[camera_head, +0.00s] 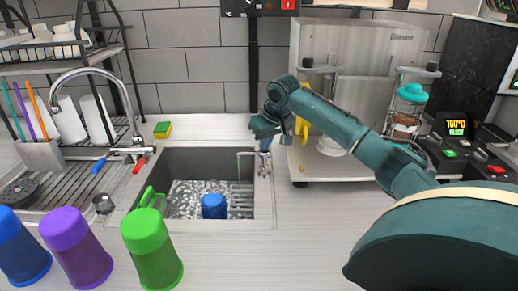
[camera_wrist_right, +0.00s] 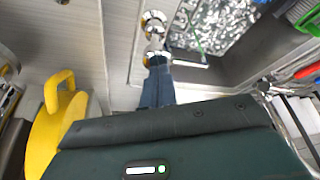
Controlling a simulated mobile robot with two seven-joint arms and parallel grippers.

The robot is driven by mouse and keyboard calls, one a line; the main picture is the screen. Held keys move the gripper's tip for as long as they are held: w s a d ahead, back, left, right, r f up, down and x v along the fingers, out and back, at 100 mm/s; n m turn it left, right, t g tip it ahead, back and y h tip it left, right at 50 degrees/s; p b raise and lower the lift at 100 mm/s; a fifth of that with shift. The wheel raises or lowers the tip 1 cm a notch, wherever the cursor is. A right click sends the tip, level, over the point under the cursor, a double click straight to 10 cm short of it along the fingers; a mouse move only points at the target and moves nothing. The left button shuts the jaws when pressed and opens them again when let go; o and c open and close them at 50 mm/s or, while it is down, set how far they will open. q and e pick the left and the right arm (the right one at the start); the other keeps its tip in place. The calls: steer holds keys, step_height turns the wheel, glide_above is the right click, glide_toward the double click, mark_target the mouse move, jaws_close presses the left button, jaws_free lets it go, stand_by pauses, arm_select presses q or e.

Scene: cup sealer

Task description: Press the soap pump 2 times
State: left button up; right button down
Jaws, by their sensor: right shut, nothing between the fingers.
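The soap pump (camera_head: 263,170) is a small chrome fitting on the counter at the sink's right edge. It also shows in the right wrist view (camera_wrist_right: 153,24), just beyond the fingertips. My right gripper (camera_head: 265,146) points down above the pump, with its fingers together and nothing between them. In the right wrist view the fingertips (camera_wrist_right: 158,66) overlap chrome at the pump's near end. I cannot tell whether they touch it. The arm hides part of the area above the pump. My left gripper is not in view.
The sink (camera_head: 190,160) lies left of the pump and holds a blue cup (camera_head: 214,206). A yellow handled object (camera_wrist_right: 58,115) is close to the gripper. The grey machine (camera_head: 345,70) stands to the right. Purple (camera_head: 76,246) and green (camera_head: 151,248) cups stand in front.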

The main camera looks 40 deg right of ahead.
steer(key=shift+s+f, duration=0.1)
steer(key=shift+f, duration=0.7)
steer(key=shift+r, duration=1.6)
step_height(320, 180, up, 6)
